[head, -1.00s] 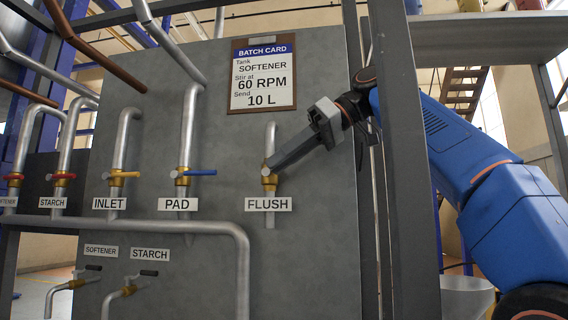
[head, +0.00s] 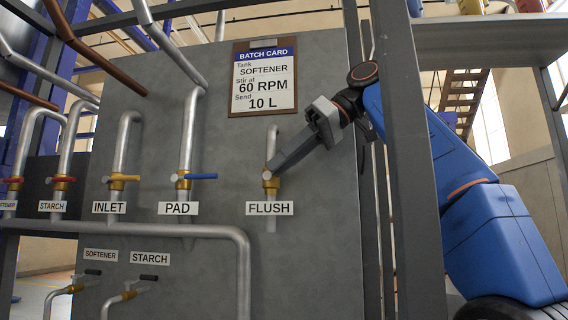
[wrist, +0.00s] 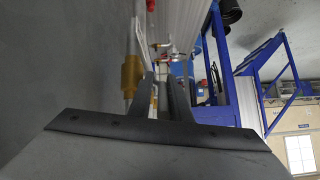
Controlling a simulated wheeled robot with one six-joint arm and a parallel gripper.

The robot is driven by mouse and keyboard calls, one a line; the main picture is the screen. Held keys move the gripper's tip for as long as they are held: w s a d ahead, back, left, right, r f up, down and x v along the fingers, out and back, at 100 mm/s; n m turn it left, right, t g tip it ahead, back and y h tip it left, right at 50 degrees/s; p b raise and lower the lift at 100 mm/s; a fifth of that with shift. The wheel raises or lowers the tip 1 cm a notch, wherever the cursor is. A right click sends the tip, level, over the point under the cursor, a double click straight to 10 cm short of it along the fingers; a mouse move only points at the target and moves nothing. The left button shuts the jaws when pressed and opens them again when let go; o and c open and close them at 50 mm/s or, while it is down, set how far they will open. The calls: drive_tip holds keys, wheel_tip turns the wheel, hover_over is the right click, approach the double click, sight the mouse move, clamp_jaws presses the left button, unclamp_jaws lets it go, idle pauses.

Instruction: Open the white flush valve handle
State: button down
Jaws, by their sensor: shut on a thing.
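The flush valve is a brass body (head: 271,184) on a grey vertical pipe, above the FLUSH label (head: 270,208) in the head view. A pale round hub shows at its front. The brass body also shows in the wrist view (wrist: 131,75), left of my fingers. My gripper (head: 275,171) reaches in from the upper right, with its fingertips at the valve. It is shut on the white handle, which the fingers mostly hide. In the wrist view my gripper (wrist: 163,85) shows two dark fingers close together, with a sliver of pale material between them.
The PAD valve with a blue handle (head: 203,176) and the INLET valve with an orange handle (head: 124,177) are to the left. The batch card (head: 264,78) hangs above. A grey upright post (head: 403,150) stands to the right, close to my arm.

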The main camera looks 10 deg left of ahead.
drive_tip(key=c, duration=2.1)
unclamp_jaws()
drive_tip(key=shift+s+r, duration=0.1)
drive_tip(key=shift+s, duration=0.2)
drive_tip(key=o, duration=0.3)
drive_tip(key=shift+s+a, duration=0.15)
drive_tip(key=shift+a, duration=0.05)
drive_tip(key=shift+w+d, duration=0.1)
drive_tip(key=shift+w, duration=0.2)
drive_tip(key=shift+d+f+y, duration=0.15)
drive_tip(key=shift+f+y, duration=0.05)
drive_tip(key=shift+y, duration=0.3)
